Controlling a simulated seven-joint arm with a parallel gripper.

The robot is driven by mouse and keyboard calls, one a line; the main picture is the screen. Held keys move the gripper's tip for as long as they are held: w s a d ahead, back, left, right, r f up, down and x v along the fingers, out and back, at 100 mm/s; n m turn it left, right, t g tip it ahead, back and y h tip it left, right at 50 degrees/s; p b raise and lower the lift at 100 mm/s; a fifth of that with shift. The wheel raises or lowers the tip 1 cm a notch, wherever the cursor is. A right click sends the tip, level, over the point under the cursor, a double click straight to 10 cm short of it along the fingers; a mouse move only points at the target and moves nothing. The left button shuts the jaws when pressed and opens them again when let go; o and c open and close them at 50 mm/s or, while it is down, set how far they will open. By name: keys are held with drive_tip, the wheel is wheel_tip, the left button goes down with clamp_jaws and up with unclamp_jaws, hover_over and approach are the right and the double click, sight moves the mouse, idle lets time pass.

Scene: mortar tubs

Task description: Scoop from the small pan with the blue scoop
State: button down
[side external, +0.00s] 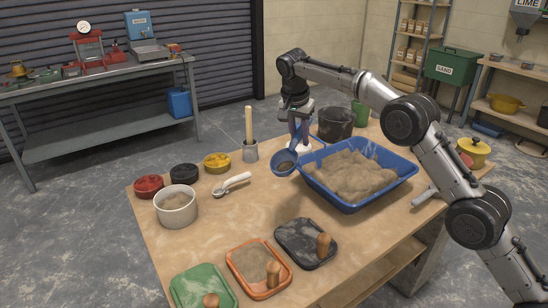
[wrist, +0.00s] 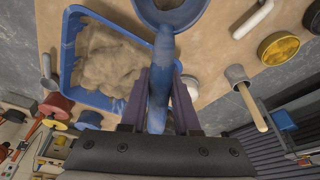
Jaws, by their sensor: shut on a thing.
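My gripper (side external: 296,112) is shut on the handle of the blue scoop (side external: 285,163). The scoop hangs beside the left edge of the blue tub (side external: 345,205), which holds lumpy tan mortar. In the wrist view the blue handle runs between the fingers of my gripper (wrist: 166,90), and the scoop's round bowl (wrist: 172,14) is cut off by the top edge. I cannot tell whether the bowl holds anything. A small pale round pan (side external: 176,218) with greyish-tan material inside stands at the table's left, well apart from the scoop.
A white scoop (side external: 232,184) and red (side external: 149,187), black (side external: 184,174) and yellow (side external: 217,163) round tubs lie near the pan. A grey cup (side external: 250,153) holds a tall wooden handle. Green (side external: 195,285), orange (side external: 245,255) and black (side external: 295,235) trays line the front. The table's middle is clear.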

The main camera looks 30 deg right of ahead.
drive_tip(key=d+m+h, duration=0.1)
drive_tip(key=d+m, duration=0.1)
drive_tip(key=d, duration=1.8)
drive_tip(key=s+d+f+m+g+h, duration=0.15)
drive_tip(key=s+d, duration=0.25)
drive_tip(key=d, duration=0.5)
drive_tip(key=s+d+m+h, duration=0.1)
drive_tip(key=s+d+m, duration=0.15)
drive_tip(key=d, duration=0.65)
drive_tip(key=shift+y, duration=0.45)
drive_tip(key=shift+s+a+f, duration=0.1)
drive_tip(key=shift+a+f, duration=0.2)
drive_tip(key=shift+f, duration=1.8)
drive_tip(key=shift+s+a+f, duration=0.1)
drive_tip(key=shift+a+f, duration=0.2)
drive_tip(key=shift+f, duration=1.85)
drive_tip(key=shift+s+a+f, duration=0.1)
drive_tip(key=shift+a+f, duration=0.2)
drive_tip(key=shift+f, duration=1.8)
drive_tip(key=shift+a+f, duration=0.2)
drive_tip(key=shift+f, duration=0.1)
drive_tip(key=shift+y, duration=0.3)
drive_tip(key=shift+a+f, duration=0.1)
drive_tip(key=shift+a, duration=3.35)
drive_tip(key=shift+r+y, duration=0.2)
drive_tip(key=shift+y, duration=0.3)
wheel_tip(320, 180, up, 6)
drive_tip(key=y, duration=0.4)
drive_tip(key=shift+r+y, duration=0.15)
drive_tip(key=shift+y, duration=0.15)
